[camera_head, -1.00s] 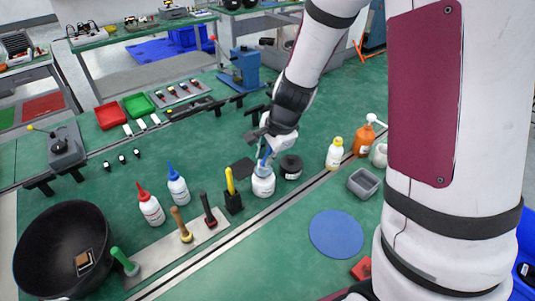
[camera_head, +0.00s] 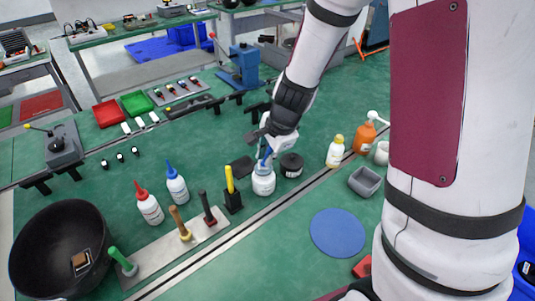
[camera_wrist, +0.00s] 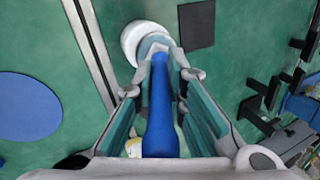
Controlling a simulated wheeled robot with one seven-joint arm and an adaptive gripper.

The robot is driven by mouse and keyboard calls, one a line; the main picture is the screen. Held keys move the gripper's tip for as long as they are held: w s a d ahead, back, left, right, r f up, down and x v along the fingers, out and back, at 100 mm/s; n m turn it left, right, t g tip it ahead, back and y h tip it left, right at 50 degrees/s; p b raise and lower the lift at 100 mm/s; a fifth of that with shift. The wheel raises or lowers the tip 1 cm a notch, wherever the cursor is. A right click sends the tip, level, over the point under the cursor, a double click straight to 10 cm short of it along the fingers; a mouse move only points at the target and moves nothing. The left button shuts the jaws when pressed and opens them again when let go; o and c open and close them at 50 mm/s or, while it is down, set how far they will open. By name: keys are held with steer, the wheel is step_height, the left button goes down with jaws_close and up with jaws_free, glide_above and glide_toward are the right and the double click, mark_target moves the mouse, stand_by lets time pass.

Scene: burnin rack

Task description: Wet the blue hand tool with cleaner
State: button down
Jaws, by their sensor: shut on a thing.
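My gripper (camera_head: 266,158) is shut on the blue hand tool (camera_head: 266,154) and holds it nearly upright over the white jar (camera_head: 263,183). In the wrist view the tool's blue handle (camera_wrist: 162,115) lies between the fingers (camera_wrist: 160,75) and points at the white jar (camera_wrist: 143,38). The tool's lower end is at the jar's mouth and seems to be inside it. The fingers and the rim hide its tip and the liquid level.
A round black item (camera_head: 291,165) and a dark square pad (camera_head: 242,166) lie close to the jar. A yellow-handled tool in a black holder (camera_head: 233,201) stands left.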

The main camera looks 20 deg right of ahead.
steer(key=shift+f+b, duration=0.45)
steer(key=shift+f, duration=0.1)
stand_by(1.4)
steer(key=shift+r+p, duration=3.5)
steer(key=shift+r, duration=0.05)
steer(key=shift+s, duration=0.1)
